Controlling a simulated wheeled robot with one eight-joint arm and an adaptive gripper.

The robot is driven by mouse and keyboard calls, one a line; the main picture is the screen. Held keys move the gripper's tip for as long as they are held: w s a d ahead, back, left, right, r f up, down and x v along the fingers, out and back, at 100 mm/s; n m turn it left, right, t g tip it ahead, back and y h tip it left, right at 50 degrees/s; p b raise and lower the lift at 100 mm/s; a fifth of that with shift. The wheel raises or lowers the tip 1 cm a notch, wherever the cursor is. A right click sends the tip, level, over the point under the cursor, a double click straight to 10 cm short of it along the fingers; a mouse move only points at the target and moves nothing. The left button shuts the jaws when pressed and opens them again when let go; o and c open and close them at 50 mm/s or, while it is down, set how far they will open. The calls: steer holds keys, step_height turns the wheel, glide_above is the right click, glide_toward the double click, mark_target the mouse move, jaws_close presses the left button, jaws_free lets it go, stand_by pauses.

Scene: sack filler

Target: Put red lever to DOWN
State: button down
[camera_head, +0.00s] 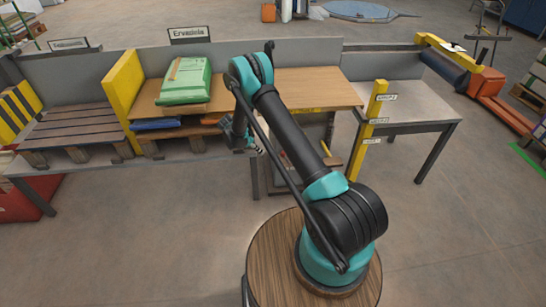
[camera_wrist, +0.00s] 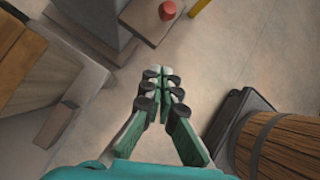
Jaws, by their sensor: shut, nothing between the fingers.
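A red round knob (camera_wrist: 167,10) shows at the top edge of the wrist view, over a brown board (camera_wrist: 150,22). It may be the end of the red lever; its up or down setting cannot be told. In the head view I cannot make out the red lever for sure; my arm covers part of the bench front. My gripper (camera_wrist: 164,76) is shut and empty, its fingers pointing toward the knob but apart from it, over bare floor. In the head view my gripper (camera_head: 254,148) is by the front of the bench, partly behind my arm.
A yellow post (camera_head: 376,105) with several small labels stands at the bench front, right of my arm. A green sack (camera_head: 187,82) lies on the wooden bench top. A slatted wooden platform (camera_head: 72,125) is at the left, a grey table (camera_head: 405,105) at the right. The floor in front is clear.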

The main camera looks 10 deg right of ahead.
steer(key=w+d+f, duration=0.2)
steer(key=d+f, duration=0.5)
steer(key=d, duration=0.2)
steer(key=shift+w+f, duration=0.15)
steer(key=shift+w, duration=0.25)
steer(key=shift+d, duration=0.1)
steer(key=shift+d+r+y, duration=0.2)
steer(key=shift+r+y, duration=0.05)
steer(key=shift+y, duration=0.45)
